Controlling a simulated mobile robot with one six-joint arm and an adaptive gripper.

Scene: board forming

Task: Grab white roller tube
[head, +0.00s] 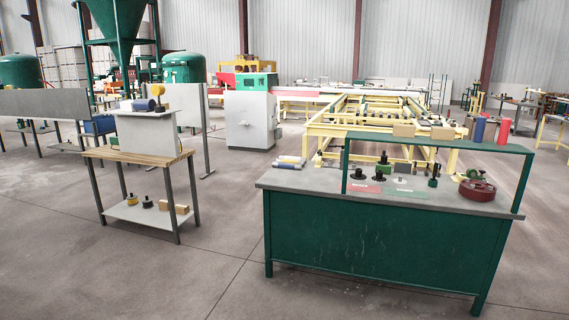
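Several small tubes lie in a little pile at the left back of the green workbench's grey top. A pale, whitish tube (287,165) is among them, with yellowish and bluish ones close against it; they are too small to tell apart well. I cannot tell for sure which of them is the white roller tube. My gripper is not in view.
The green workbench (370,245) has a raised shelf (440,143) with red and blue rolls (478,129). Black-based parts and a dark red round part (477,190) stand on its top. A wooden-topped table (138,155) is at left. Concrete floor (130,275) in front is clear.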

